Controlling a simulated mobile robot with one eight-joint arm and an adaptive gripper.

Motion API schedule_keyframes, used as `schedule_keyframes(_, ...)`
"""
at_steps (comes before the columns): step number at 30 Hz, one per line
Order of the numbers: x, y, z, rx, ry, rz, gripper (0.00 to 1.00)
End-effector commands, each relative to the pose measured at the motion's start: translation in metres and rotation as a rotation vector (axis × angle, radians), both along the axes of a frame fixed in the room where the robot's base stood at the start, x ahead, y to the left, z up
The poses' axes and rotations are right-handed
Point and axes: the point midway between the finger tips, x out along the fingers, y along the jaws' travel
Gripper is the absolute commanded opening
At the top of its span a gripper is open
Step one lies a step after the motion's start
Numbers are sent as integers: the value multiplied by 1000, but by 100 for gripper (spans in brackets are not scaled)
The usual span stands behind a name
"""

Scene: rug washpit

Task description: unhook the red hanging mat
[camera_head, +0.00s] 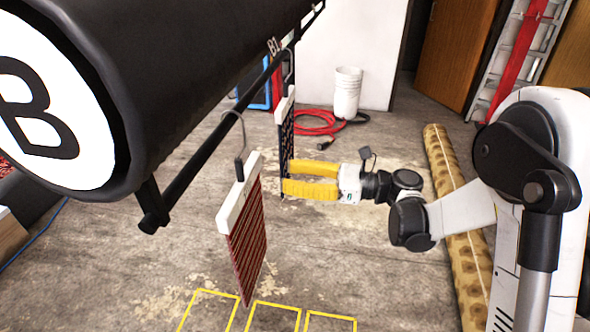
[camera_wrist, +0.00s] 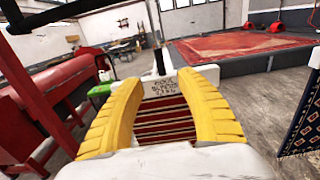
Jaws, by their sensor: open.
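The red hanging mat (camera_head: 247,240) has dark stripes and a white header bar (camera_head: 238,191). It hangs below the rail (camera_head: 205,137) under the large black roller, with a dark hook piece at its top. My gripper (camera_head: 288,178) has yellow fingers, is open and empty, and points left in the head view, a little to the right of the mat. In the wrist view the red-striped mat (camera_wrist: 162,120) and its labelled white header (camera_wrist: 165,86) appear between the spread fingers (camera_wrist: 160,82), ahead of the tips. Its hook is only partly visible.
A dark mat (camera_head: 285,128) with a white header hangs further back; in the wrist view a blue patterned mat (camera_wrist: 303,122) is at right. A rolled rug (camera_head: 462,225) lies right. A white bucket (camera_head: 347,92) and red hose (camera_head: 315,122) are behind. Yellow floor outlines (camera_head: 272,306) lie in front.

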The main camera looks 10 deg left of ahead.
Motion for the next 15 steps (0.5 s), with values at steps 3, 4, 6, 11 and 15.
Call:
schedule_keyframes(3, 0, 10, 0, -1, -1, 2, 43)
schedule_keyframes(4, 1, 13, 0, -1, -1, 1, 43)
schedule_keyframes(6, 1, 19, 0, -1, -2, 2, 43)
schedule_keyframes(11, 2, 33, 0, -2, -3, 1, 43)
schedule_keyframes(15, 3, 45, 0, -2, -3, 1, 43)
